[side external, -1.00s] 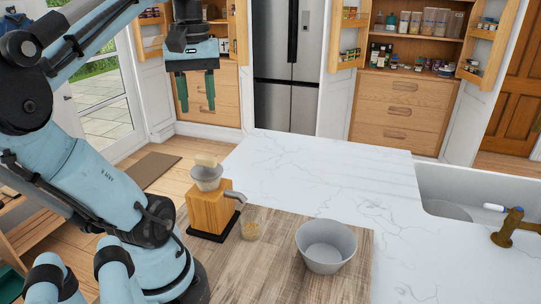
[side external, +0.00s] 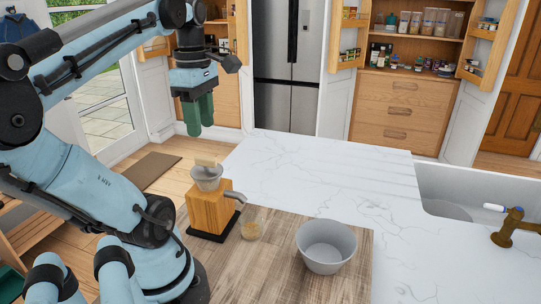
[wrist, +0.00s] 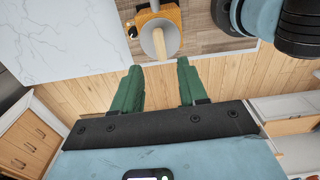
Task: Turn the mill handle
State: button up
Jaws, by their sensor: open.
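The mill (side external: 209,212) is a wooden box on a black base with a grey funnel (side external: 207,180) on top and a grey bent piece (side external: 235,196) at its right. I cannot tell whether that piece is a spout or the handle. A pale wooden piece (side external: 204,163) stands in the funnel. In the wrist view the funnel (wrist: 174,38) shows at top centre, with the pale piece (wrist: 159,44) in it. My gripper (side external: 199,130) is above and behind the mill, apart from it, with green fingers pointing down. In the wrist view my gripper (wrist: 160,82) is open and empty.
A grey bowl (side external: 326,246) sits further right on the wooden board (side external: 280,222). The white marble counter (side external: 330,175) behind is clear, with a sink (side external: 455,190) and brass tap (side external: 508,228) at right.

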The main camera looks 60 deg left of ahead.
aim_at(205, 156)
notch_tip(205, 156, down, 8)
jog(key=shift+r, duration=0.2)
dwell(0.3)
grip_shut()
